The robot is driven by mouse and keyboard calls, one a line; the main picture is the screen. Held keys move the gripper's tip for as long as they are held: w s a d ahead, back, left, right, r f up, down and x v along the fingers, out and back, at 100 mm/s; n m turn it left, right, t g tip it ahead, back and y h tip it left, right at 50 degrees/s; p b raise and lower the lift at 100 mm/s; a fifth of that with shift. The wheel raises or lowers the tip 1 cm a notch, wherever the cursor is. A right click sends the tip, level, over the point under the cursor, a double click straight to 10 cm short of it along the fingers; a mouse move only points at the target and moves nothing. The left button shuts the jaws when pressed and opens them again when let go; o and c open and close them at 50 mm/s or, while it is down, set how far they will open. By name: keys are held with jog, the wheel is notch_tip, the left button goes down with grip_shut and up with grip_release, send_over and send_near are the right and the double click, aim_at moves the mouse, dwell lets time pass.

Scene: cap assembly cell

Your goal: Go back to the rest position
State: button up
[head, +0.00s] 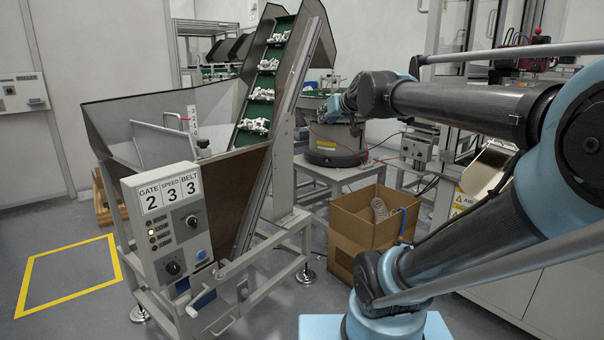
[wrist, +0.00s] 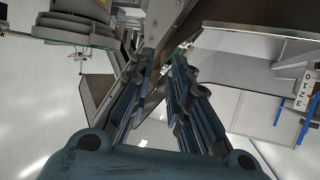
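My gripper shows in the wrist view (wrist: 164,60) with its two blue-grey fingers apart and nothing between them. Behind the gap are metal edges of the machinery, at a distance I cannot judge. In the head view my arm comes in from the right and reaches toward the middle, and its far end (head: 334,107) is in the air in front of the round feeder. The fingers are small there and partly merge with the background. The task names no object.
A hopper (head: 112,112) with a green cleated conveyor (head: 272,52) carrying white parts stands left of centre. Its control panel (head: 170,225) faces me. A round feeder (head: 336,145) stands behind my gripper. A cardboard box (head: 362,228) is on the floor. Floor is clear inside the yellow outline (head: 68,245).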

jog(key=s+d+f+m+g+h, duration=0.1)
jog(key=s+d+f+g, duration=0.2)
jog(key=s+f, duration=0.5)
jog(key=s+d+f+m+g+h, duration=0.1)
jog(key=s+d+f+g, duration=0.3)
jog(key=s+f, duration=0.5)
jog(key=s+d+f+m+g+h, duration=0.1)
jog(key=s+d+f+g+h, duration=0.1)
jog(key=s+f, duration=0.7)
notch_tip(320, 180, down, 7)
jog(key=shift+d+f+g+h, duration=0.1)
jog(key=shift+d+g+h, duration=0.2)
jog(key=shift+d+g, duration=0.6)
